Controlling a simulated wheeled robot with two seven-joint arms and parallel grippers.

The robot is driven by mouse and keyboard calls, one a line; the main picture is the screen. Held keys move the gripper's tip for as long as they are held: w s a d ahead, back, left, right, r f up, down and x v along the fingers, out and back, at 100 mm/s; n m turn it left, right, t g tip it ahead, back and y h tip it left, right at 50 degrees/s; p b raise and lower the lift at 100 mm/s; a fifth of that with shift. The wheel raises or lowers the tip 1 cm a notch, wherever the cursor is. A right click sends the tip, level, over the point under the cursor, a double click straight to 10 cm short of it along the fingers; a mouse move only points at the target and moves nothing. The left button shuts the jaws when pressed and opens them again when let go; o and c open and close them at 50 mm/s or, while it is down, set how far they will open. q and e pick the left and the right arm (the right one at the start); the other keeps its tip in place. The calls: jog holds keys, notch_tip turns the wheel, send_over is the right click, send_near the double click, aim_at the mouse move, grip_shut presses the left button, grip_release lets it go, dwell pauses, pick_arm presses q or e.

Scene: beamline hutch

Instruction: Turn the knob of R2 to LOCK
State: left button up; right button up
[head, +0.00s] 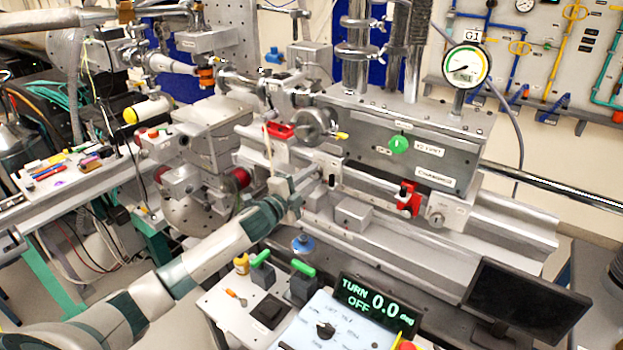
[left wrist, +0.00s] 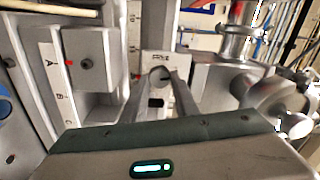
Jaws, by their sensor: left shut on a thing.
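My left gripper (head: 310,181) reaches in from the left to a small grey carrier block (head: 331,172) on the rail. In the left wrist view my left gripper's two fingers (left wrist: 158,85) are shut on a round grey knob (left wrist: 159,75) on that block. A dark mark shows on the knob face. A small label above the knob is too blurred to read surely, so I cannot tell its setting. In the head view the gripper hides the knob. I cannot read an R2 tag. My right gripper is not in view.
A red clamp (head: 408,199) and another round knob (head: 437,216) stand farther right on the rail. A handwheel (head: 314,123) is above the gripper. Machine parts crowd the arm.

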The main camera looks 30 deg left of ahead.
pick_arm(q)
jog(key=shift+f+m, duration=0.1)
jog(key=shift+m, duration=1.2)
jog(key=o, duration=0.8)
